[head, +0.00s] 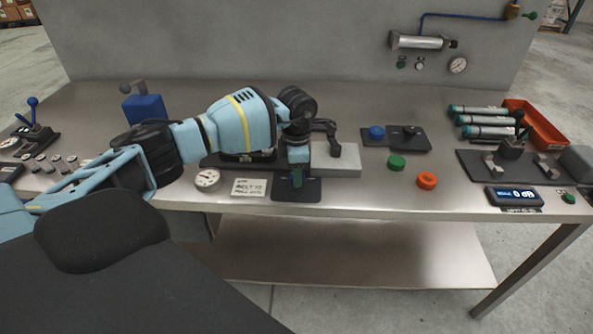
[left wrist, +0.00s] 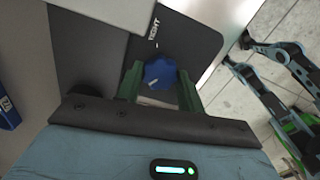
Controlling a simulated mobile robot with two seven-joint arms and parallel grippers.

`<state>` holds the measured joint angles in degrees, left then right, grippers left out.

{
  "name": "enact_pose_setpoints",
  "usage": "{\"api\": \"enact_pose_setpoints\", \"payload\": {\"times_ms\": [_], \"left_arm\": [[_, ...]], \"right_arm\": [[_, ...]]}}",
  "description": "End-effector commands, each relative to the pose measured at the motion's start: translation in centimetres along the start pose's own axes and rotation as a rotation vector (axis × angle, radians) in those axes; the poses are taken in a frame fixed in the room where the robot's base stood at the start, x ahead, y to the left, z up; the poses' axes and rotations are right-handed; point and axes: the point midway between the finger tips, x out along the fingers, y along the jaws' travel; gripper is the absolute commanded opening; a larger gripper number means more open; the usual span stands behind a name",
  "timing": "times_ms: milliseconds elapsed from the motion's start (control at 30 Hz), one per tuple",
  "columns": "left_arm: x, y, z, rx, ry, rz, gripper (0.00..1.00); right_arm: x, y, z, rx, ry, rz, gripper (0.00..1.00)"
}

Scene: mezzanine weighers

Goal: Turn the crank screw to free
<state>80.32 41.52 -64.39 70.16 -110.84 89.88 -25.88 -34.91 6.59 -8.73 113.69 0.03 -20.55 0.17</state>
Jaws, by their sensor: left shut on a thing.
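A blue lobed knob (left wrist: 160,73) with a pale pointer mark stands on a dark plate (left wrist: 190,40) in the left wrist view. White lettering on the plate ends in "IGHT". My left gripper (left wrist: 160,85) has its green fingers on either side of the knob and is shut on it. In the head view, my left gripper (head: 297,178) points down over the small dark plate (head: 298,195) at the bench front and hides the knob. Blue arm links and green parts at the right of the left wrist view look like my right arm; its jaws (left wrist: 295,135) are unclear.
A grey block (head: 336,163) with a black bracket stands just right of my left gripper. A gauge (head: 208,179) and a card (head: 249,187) lie to its left. The bench's right front is partly clear.

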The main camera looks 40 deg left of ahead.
Motion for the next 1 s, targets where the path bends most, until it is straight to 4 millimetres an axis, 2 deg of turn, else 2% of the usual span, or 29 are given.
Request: {"api": "enact_pose_setpoints", "payload": {"times_ms": [67, 100, 233, 567, 667, 1000], "left_arm": [[0.0, 0.0, 0.0, -0.001, 0.001, 0.000, 0.15], [0.0, 0.0, 0.0, -0.001, 0.001, 0.000, 0.43], [0.0, 0.0, 0.0, -0.001, 0.000, 0.000, 0.60], [-0.3, 0.0, 0.0, 0.000, -0.001, 0.000, 0.60], [-1.3, 0.1, 0.0, 0.000, -0.001, 0.001, 0.60], [-6.4, 0.1, 0.0, 0.000, -0.001, 0.001, 0.60]], "right_arm": [[0.0, 0.0, 0.0, 0.000, 0.001, 0.000, 0.36], [0.0, 0.0, 0.0, 0.000, 0.001, 0.000, 0.36], [0.0, 0.0, -0.1, 0.000, 0.001, 0.000, 0.36], [0.0, 0.0, -0.1, 0.000, 0.002, 0.000, 0.36], [0.0, 0.0, -0.1, 0.000, 0.003, 0.000, 0.36], [0.0, 0.0, 0.0, 0.001, 0.001, -0.001, 0.36]]}}
